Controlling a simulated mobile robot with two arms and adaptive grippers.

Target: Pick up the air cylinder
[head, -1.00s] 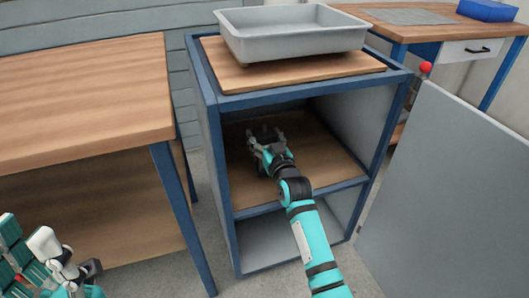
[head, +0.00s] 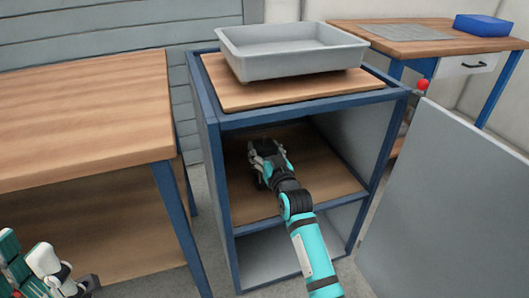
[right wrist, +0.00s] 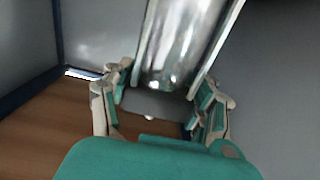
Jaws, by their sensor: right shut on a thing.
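The air cylinder (right wrist: 180,45) shows in the right wrist view as a shiny, silvery tube with pale rods along its sides. It stands between the two fingers of my right gripper (right wrist: 160,105), which are shut on it. In the head view my right gripper (head: 266,156) is inside the open cabinet, above its wooden shelf (head: 325,180). A dark end of the cylinder (head: 264,144) shows there between the fingers; the rest is hidden by the gripper. I cannot tell its exact height over the shelf. My left gripper (head: 72,283) is at the lower left, partly cut off.
A grey tray (head: 300,62) sits on top. A wooden table (head: 80,110) is at left, and a bench with a blue box (head: 490,25) is behind.

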